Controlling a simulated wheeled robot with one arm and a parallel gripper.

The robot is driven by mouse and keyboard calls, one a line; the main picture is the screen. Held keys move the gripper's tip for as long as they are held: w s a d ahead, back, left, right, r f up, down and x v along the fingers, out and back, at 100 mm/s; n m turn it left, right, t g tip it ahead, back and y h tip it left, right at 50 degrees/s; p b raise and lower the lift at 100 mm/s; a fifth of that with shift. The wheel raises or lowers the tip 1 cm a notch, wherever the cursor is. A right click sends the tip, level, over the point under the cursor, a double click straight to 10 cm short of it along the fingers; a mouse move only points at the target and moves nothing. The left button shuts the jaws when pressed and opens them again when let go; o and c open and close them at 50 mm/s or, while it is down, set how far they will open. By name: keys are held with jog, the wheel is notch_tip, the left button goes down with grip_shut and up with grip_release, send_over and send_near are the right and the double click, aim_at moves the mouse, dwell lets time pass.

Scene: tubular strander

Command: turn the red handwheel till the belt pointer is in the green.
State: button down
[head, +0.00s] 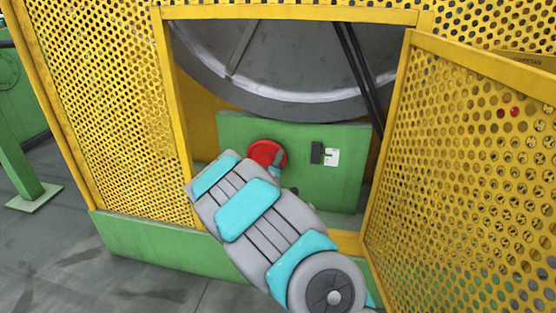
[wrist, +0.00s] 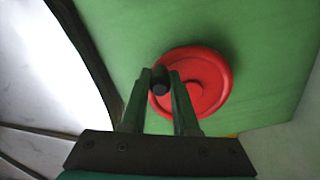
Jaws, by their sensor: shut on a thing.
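The red handwheel (head: 266,153) is mounted on a green panel (head: 345,185) inside the open guard. In the wrist view the handwheel (wrist: 205,85) shows as a red disc with a dark handle knob (wrist: 160,86) near its left rim. My gripper (wrist: 161,74) has its two fingers on either side of this knob and is shut on it. In the head view my gripper (head: 280,172) is at the lower right of the wheel, partly hidden by my arm. A small white plate (head: 332,157) with a dark block (head: 317,152) sits right of the wheel; pointer and green zone cannot be made out.
The yellow mesh door (head: 470,170) stands open at the right, and a yellow mesh panel (head: 110,100) closes the left. A large grey wheel (head: 290,60) and dark belt (head: 358,75) are above the green panel. Grey floor lies free at the lower left.

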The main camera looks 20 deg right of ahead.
dwell(0.4)
jog(key=c, duration=0.7)
grip_release()
jog(key=shift+a, duration=0.1)
jog(key=shift+b+v, duration=0.55)
jog(key=shift+v, duration=3.3)
